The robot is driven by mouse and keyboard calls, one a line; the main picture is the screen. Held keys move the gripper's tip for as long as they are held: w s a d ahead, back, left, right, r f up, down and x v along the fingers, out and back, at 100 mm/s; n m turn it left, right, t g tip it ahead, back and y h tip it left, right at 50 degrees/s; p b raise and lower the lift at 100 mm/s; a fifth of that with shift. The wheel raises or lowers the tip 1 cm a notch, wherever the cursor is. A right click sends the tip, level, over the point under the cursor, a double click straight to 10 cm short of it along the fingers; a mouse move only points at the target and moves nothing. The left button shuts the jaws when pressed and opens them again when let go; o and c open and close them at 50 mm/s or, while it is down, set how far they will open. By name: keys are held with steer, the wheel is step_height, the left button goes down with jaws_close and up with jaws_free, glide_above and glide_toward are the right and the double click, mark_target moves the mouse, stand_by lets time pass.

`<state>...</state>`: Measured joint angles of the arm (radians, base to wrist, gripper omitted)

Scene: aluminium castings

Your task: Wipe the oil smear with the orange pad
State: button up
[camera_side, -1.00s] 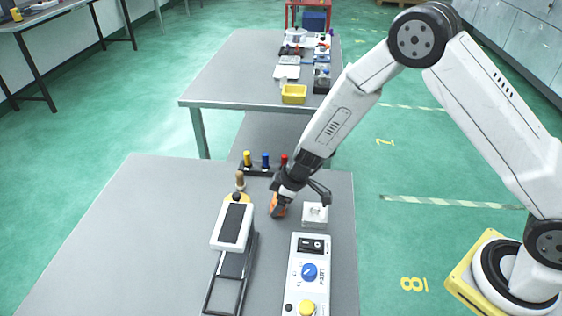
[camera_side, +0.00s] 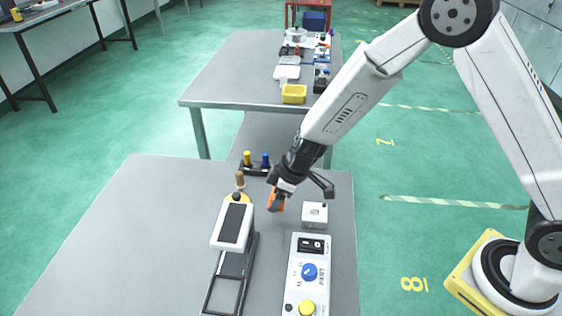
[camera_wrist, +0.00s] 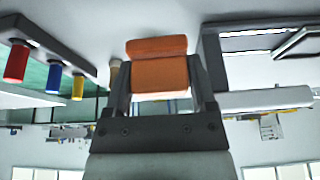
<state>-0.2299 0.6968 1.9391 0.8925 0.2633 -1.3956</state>
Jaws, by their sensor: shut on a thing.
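The orange pad (camera_side: 276,199) is held between the two fingers of my gripper (camera_side: 275,198), over the middle of the near grey table (camera_side: 130,230). In the wrist view the pad (camera_wrist: 160,73) spans the gap between the fingers (camera_wrist: 160,85), with its outer end past their tips. From the side view I cannot tell whether the pad touches the tabletop. I cannot make out the oil smear in either view; it may be hidden by the arm or pad.
A white-and-black device on a dark frame (camera_side: 233,226) stands left of the pad. A pale block (camera_side: 315,213) and a control box (camera_side: 308,272) are at right. A rack with coloured handles (camera_side: 256,169) is behind. The table's left side is clear.

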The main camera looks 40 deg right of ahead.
steer(key=shift+r, duration=1.4)
steer(key=shift+d, duration=0.1)
